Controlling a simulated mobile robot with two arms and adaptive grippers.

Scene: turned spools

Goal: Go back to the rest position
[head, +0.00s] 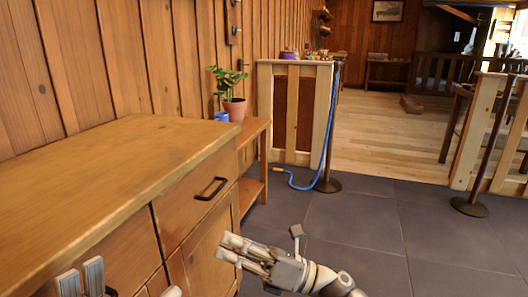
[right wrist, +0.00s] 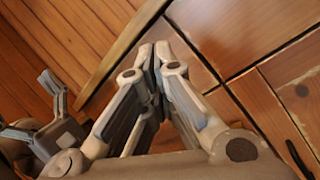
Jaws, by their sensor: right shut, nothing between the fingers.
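My right gripper (head: 228,247) is in front of the wooden cabinet (head: 110,185), beside its lower door. The right wrist view shows this gripper (right wrist: 155,50) with its fingertips together and nothing between them. The cabinet front also fills much of the right wrist view (right wrist: 262,115). Two finger ends of my left gripper (head: 82,277) show at the bottom left of the head view, in front of the cabinet. The rest of that gripper is cut off, and its opening is unclear.
A small side table (head: 252,130) holds a potted plant (head: 235,108) and a blue cup (head: 221,117). A blue rope (head: 308,188) hangs from a post with a round base (head: 327,185). Another post (head: 470,206) stands at right. Dark tiled floor (head: 400,235) between is clear.

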